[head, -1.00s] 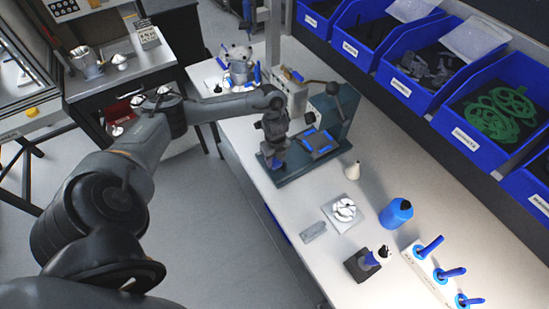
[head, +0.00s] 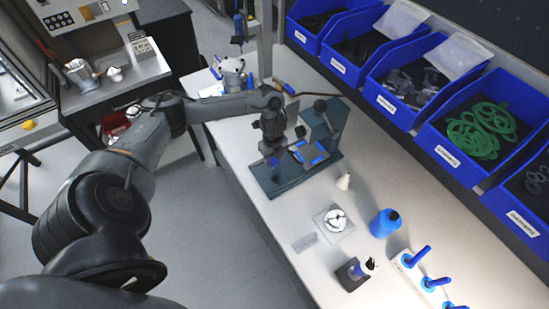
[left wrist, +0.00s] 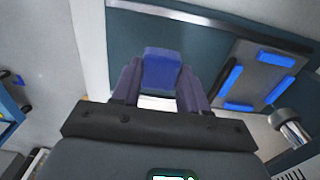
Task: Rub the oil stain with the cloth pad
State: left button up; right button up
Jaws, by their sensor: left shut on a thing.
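My left gripper (head: 272,158) is over the left part of a dark teal base plate (head: 266,185) on the bench. In the left wrist view its two purple-grey fingers (left wrist: 160,90) are shut on a blue pad (left wrist: 163,65), which I take as the cloth pad. The pad sits between the fingertips, above or at the teal surface; I cannot tell whether it touches. No oil stain can be made out; the pad and fingers hide part of the plate. My right gripper is not in view.
A grey plate with blue strips (head: 309,152) and a post with a lever (head: 325,122) stand right of my gripper. A white cone-shaped bottle (head: 343,182), blue bottle (head: 385,223) and tool rack (head: 405,268) stand nearer. Blue bins (head: 462,150) line the right.

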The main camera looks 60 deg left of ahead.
pick_arm(q)
jog(key=shift+w+r+p, duration=0.1)
jog(key=shift+r+p, duration=1.85)
jog(key=shift+r, duration=0.35)
